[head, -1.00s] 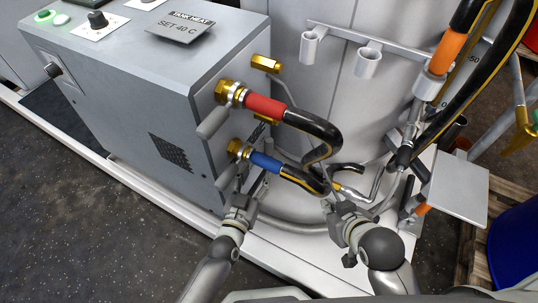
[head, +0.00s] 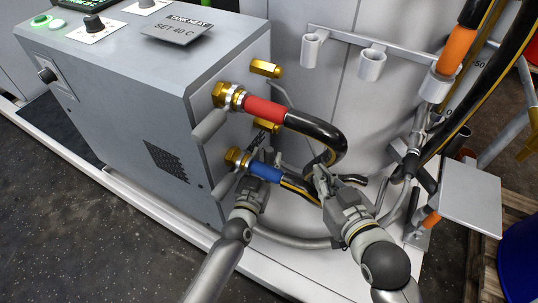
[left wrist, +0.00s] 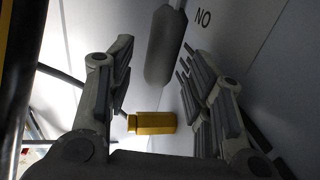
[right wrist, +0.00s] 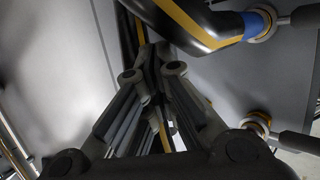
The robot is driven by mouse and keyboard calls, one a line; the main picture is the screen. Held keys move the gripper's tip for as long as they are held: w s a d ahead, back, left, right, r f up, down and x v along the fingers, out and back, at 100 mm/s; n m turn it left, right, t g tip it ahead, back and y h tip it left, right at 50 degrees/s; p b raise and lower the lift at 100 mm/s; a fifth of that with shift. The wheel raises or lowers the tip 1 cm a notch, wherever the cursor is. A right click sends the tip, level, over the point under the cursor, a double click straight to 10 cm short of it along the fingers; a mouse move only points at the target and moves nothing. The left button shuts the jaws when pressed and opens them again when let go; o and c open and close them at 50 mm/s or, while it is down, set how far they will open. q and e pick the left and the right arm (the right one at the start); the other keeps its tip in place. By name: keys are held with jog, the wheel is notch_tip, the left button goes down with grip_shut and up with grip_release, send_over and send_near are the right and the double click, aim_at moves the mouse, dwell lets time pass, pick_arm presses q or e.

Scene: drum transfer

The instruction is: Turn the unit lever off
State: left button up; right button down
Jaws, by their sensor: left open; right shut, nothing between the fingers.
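A grey lever (head: 210,124) sits beside the red-collared hose (head: 264,110). Another grey lever (head: 223,187) sits beside the blue-collared hose (head: 265,171). I cannot tell which lever this is. My right gripper (head: 326,180) is shut and empty, close to the black hose bend.
A brass fitting (left wrist: 152,123) lies between my left fingers' view, beyond them. Black hoses (head: 325,140) loop close to both grippers. A rail with cup holders (head: 372,65) is behind, and a grey plate (head: 470,190) stands at the right. The floor (head: 80,220) at left is clear.

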aim_at(268, 157)
pick_arm(q)
jog(key=shift+b+x, duration=0.3)
jog(key=shift+x, duration=0.85)
jog(key=shift+w+d, duration=0.15)
jog(key=shift+w, duration=0.25)
pick_arm(e)
jog(key=shift+w+a+r+t+y, duration=0.2)
jog(key=shift+r+t, duration=0.3)
jog(key=shift+r, duration=0.3)
jog(key=shift+w+a+r+t+y, duration=0.15)
jog(key=shift+w+r+t, duration=0.1)
jog(key=shift+r+t, duration=0.4)
jog(key=shift+w+a+r+t+y, duration=0.2)
jog(key=shift+r+t, duration=0.15)
jog(key=shift+r, duration=0.55)
pick_arm(q)
grip_shut()
